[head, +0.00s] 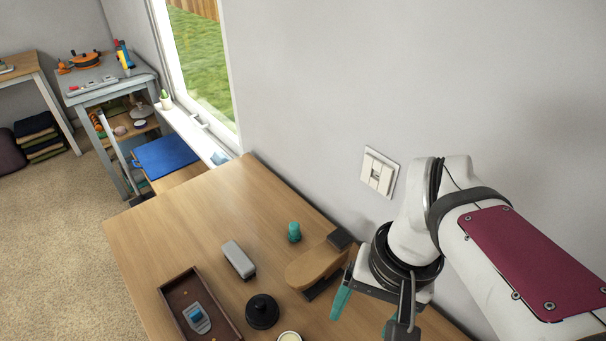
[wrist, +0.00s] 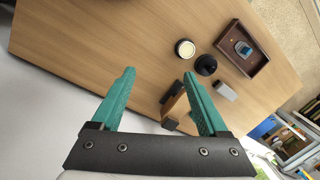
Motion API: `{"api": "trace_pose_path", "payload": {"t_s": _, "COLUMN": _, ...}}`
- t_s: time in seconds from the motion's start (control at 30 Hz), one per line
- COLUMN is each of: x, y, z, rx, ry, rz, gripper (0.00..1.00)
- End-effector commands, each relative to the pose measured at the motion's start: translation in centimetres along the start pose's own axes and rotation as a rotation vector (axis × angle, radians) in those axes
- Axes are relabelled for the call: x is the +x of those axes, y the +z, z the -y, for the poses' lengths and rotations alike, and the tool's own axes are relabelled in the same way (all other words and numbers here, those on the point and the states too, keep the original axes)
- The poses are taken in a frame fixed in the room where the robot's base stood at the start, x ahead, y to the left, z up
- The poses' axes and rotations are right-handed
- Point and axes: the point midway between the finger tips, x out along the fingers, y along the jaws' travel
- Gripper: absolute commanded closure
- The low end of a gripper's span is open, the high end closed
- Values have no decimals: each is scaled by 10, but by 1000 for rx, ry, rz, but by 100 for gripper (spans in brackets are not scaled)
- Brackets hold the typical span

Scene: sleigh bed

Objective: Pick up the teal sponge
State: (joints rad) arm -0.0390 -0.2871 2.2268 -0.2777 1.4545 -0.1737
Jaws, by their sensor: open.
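My gripper (head: 364,312) is open and empty, its two teal fingers apart above the right part of the wooden table. In the wrist view my gripper (wrist: 159,74) points down at bare tabletop. No teal thing is plainly a sponge. A small blue block (head: 196,317) on a grey piece lies in the brown tray (head: 176,284), left of my gripper; the block also shows in the wrist view (wrist: 244,48). A small teal knob-shaped thing (head: 294,232) stands upright near the wall side; I cannot make it out in the wrist view.
A grey block (head: 239,260), a black round knobbed thing (head: 262,311) and an open round tin (head: 289,337) stand between tray and gripper. A wooden piece with dark ends (head: 316,264) lies close to my gripper. The wall (head: 330,90) borders the table. The table's far left is clear.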

Motion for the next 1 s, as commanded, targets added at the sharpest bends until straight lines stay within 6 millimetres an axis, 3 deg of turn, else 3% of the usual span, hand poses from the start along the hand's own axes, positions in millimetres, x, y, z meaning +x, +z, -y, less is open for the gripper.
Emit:
{"api": "trace_pose_path", "payload": {"t_s": 0.03, "x": -12, "y": -43, "z": 19, "rx": -113, "ry": 16, "rz": 6, "gripper": 23}}
{"api": "trace_pose_path", "payload": {"t_s": 0.1, "x": -19, "y": -106, "z": 50, "rx": -294, "ry": 41, "rz": 7, "gripper": 23}}
{"api": "trace_pose_path", "payload": {"t_s": 0.17, "x": -14, "y": -156, "z": 77, "rx": -446, "ry": 60, "rz": 8, "gripper": 23}}
{"api": "trace_pose_path", "payload": {"t_s": 0.2, "x": -5, "y": -186, "z": 95, "rx": -544, "ry": 73, "rz": 9, "gripper": 23}}
{"api": "trace_pose_path", "payload": {"t_s": 0.33, "x": 42, "y": -256, "z": 146, "rx": -820, "ry": 110, "rz": 12, "gripper": 23}}
{"api": "trace_pose_path", "payload": {"t_s": 0.43, "x": 76, "y": -281, "z": 169, "rx": -962, "ry": 129, "rz": 14, "gripper": 23}}
{"api": "trace_pose_path", "payload": {"t_s": 0.57, "x": 99, "y": -292, "z": 180, "rx": -1049, "ry": 141, "rz": 13, "gripper": 23}}
{"api": "trace_pose_path", "payload": {"t_s": 0.67, "x": 117, "y": -294, "z": 180, "rx": -1063, "ry": 141, "rz": 17, "gripper": 23}}
{"api": "trace_pose_path", "payload": {"t_s": 0.9, "x": 183, "y": -298, "z": 172, "rx": -1059, "ry": 141, "rz": 15, "gripper": 23}}
{"api": "trace_pose_path", "payload": {"t_s": 1.0, "x": 199, "y": -299, "z": 171, "rx": -1059, "ry": 140, "rz": 14, "gripper": 23}}
